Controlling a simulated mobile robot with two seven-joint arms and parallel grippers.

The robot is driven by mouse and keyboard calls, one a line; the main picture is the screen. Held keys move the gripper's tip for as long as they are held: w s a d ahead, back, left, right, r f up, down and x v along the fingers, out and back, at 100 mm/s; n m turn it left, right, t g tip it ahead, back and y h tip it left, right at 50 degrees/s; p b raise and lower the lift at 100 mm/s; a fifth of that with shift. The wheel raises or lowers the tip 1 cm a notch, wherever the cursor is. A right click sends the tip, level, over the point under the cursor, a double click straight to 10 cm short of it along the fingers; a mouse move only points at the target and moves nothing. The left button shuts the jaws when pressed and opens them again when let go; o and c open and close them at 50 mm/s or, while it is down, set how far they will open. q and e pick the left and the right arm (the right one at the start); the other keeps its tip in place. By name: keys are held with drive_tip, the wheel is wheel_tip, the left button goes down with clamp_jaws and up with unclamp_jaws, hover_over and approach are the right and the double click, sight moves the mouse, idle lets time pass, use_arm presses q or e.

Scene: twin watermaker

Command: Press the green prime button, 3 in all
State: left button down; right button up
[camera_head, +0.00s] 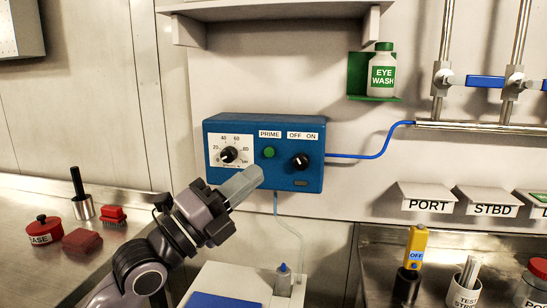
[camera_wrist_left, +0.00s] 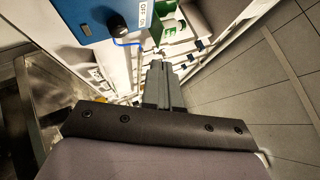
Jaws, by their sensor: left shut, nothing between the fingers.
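The green prime button (camera_head: 269,152) sits on the front of a blue control box (camera_head: 221,178) on the wall, under the PRIME label. It is round and fully visible in the head view. My left gripper (camera_head: 255,175) is shut and empty, its fingertips just below and left of the button in the picture. I cannot tell whether the tips touch the box. In the left wrist view the shut fingers (camera_wrist_left: 160,75) point past the blue box (camera_wrist_left: 75,20); the green button does not show clearly there. My right gripper is not in view.
A gauge knob (camera_head: 228,155) and an OFF/ON knob (camera_head: 300,161) flank the button. A blue hose (camera_head: 372,155) leaves the box to the right. A shelf (camera_head: 270,7) hangs above. A bottle (camera_head: 283,281) stands below. An eye wash bottle (camera_head: 382,72) sits at right.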

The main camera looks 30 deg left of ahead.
sight(269, 152)
use_arm(q)
drive_tip(key=shift+w, duration=0.1)
idle(0.3)
drive_tip(key=w+a+b, duration=0.2)
drive_tip(key=w+b, duration=0.1)
drive_tip(key=w, duration=0.5)
drive_tip(key=shift+w+a, duration=0.15)
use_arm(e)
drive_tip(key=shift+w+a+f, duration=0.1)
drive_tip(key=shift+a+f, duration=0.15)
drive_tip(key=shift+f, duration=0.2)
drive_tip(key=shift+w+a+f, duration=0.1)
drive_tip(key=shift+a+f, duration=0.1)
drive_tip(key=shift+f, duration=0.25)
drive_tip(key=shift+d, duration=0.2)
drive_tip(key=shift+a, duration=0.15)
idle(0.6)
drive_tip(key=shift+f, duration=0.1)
use_arm(q)
drive_tip(key=shift+w+a, duration=0.1)
drive_tip(key=shift+w, duration=0.35)
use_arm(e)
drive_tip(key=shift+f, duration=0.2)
